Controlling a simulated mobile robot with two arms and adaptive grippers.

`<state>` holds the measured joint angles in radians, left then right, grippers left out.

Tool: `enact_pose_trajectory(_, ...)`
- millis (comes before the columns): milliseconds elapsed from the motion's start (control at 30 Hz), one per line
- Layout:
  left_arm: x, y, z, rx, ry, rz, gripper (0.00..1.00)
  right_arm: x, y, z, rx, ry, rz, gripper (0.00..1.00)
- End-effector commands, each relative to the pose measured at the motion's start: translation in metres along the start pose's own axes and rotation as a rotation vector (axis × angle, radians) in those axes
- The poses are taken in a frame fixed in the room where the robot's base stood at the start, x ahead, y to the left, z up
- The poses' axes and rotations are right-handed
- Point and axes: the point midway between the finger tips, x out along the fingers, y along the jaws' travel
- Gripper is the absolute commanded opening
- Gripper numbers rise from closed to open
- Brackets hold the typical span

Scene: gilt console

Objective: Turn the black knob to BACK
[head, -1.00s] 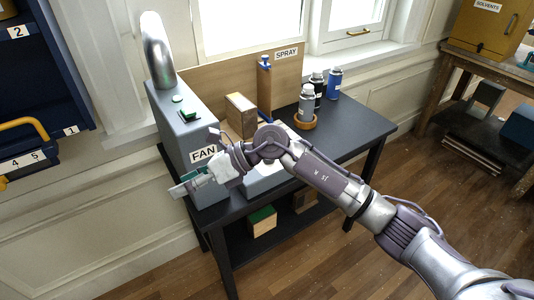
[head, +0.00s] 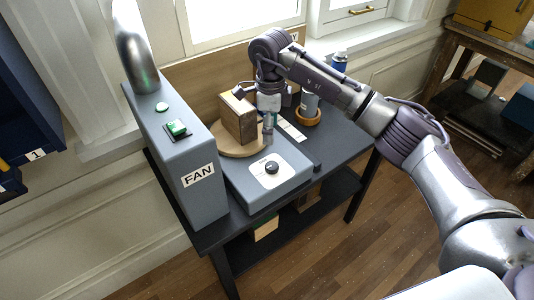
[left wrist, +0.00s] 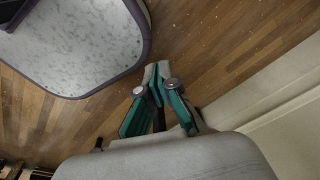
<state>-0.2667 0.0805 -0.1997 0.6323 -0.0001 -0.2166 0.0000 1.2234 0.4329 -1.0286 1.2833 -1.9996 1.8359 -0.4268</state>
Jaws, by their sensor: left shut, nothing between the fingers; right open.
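The black knob (head: 271,167) sits on a white dial plate (head: 265,178) on top of a low grey box (head: 298,163). The dial's markings are too small to read. My right gripper (head: 268,140) points down just behind the knob in the head view, apart from it and higher up. It is open, with nothing seen in it. My left gripper (left wrist: 158,72) shows only in the left wrist view, shut and empty over the wooden floor, away from the knob.
A tall grey FAN cabinet (head: 205,205) with a green switch (head: 177,128) stands left of the box. The dark table (head: 345,150) is clear at right.

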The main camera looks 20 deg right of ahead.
Motion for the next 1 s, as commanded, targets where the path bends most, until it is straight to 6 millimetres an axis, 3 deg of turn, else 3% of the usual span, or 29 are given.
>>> enact_pose_trajectory(200,-0.021,0.008,0.050,0.000,-0.077,0.011,0.00,0.038,0.002,0.000,-0.001,0.002,0.008,0.65)
enact_pose_trajectory(300,-0.030,0.010,0.059,0.000,-0.091,0.013,0.00,0.060,0.002,0.000,0.001,0.001,0.008,0.65)
enact_pose_trajectory(367,-0.034,0.010,0.057,0.000,-0.088,0.013,0.00,0.073,0.002,0.000,-0.001,0.001,0.007,0.65)
enact_pose_trajectory(500,-0.039,0.006,0.033,0.000,-0.056,0.008,0.00,0.100,0.002,0.001,-0.001,0.000,0.006,0.65)
enact_pose_trajectory(667,-0.042,0.003,0.010,0.000,-0.021,0.005,0.00,0.120,0.001,0.002,-0.001,-0.002,0.003,0.65)
enact_pose_trajectory(1000,-0.044,0.006,0.030,0.000,-0.052,0.008,0.00,0.130,0.001,0.001,-0.001,-0.003,0.001,0.65)
